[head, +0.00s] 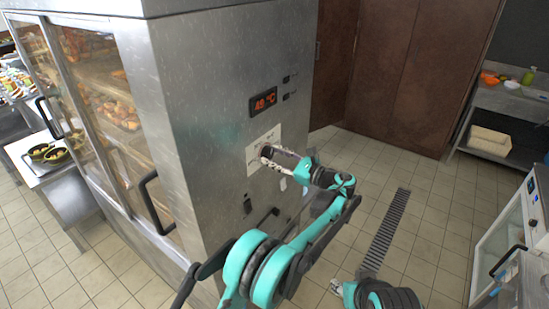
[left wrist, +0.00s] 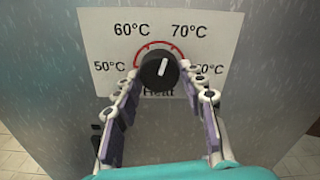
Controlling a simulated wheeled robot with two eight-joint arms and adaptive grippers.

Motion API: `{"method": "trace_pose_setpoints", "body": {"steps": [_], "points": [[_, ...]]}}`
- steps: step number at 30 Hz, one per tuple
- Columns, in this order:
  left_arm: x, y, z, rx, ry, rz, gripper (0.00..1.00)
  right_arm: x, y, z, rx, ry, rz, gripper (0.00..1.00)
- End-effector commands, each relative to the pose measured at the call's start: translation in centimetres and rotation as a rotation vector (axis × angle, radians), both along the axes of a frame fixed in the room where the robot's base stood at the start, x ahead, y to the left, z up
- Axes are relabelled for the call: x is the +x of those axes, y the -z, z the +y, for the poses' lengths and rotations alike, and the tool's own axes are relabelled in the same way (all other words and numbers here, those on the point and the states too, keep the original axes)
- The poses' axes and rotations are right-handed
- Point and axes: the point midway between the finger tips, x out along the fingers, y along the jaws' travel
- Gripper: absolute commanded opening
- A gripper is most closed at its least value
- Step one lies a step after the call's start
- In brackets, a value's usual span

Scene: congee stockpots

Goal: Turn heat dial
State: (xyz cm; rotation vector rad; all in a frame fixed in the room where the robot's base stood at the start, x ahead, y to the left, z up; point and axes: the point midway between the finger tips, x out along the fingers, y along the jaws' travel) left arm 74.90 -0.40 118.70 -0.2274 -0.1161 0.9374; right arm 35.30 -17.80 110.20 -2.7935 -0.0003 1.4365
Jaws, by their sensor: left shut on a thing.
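The black round heat dial (left wrist: 159,70) sits on a white label plate (left wrist: 110,35) marked from 50°C upward, with 60°C and 70°C at the top. Its white pointer stands nearly upright, leaning slightly right, between 60°C and 70°C. My left gripper (left wrist: 158,76) has its two fingertips at either side of the dial and is shut on it. In the head view, my left gripper (head: 266,153) is against the label plate (head: 262,141) on the cabinet side and hides the dial. My right gripper (head: 338,289) is at the bottom; its fingers are too small to read.
A black door handle (head: 152,205) sticks out. Tiled floor (head: 430,215) lies open at right, with a drain grate (head: 386,228) and a glass-fronted unit (head: 505,230).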

Motion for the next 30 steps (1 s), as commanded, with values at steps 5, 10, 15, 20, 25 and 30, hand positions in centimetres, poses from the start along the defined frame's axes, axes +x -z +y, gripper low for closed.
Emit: {"method": "trace_pose_setpoints", "body": {"steps": [5,10,15,20,25,30], "points": [[0.05,-0.01,0.02,-0.096,0.000,-0.134,0.12,0.00,0.21,0.00,0.000,0.000,0.000,0.40],[0.08,-0.04,0.00,-0.191,0.000,-0.265,0.12,0.00,0.33,0.00,0.000,0.000,0.000,0.40],[0.11,-0.07,-0.01,-0.287,0.000,-0.396,0.12,0.00,0.43,0.00,0.000,0.000,0.000,0.40],[0.13,-0.09,-0.02,-0.375,0.000,-0.518,0.12,0.00,0.50,0.00,0.000,0.000,0.000,0.40],[0.15,-0.12,-0.04,-0.471,0.000,-0.649,0.12,0.00,0.57,0.00,0.000,0.000,0.000,0.40],[0.16,-0.15,-0.04,-0.566,0.000,-0.780,0.12,0.00,0.62,0.00,0.000,0.000,0.000,0.40]]}}
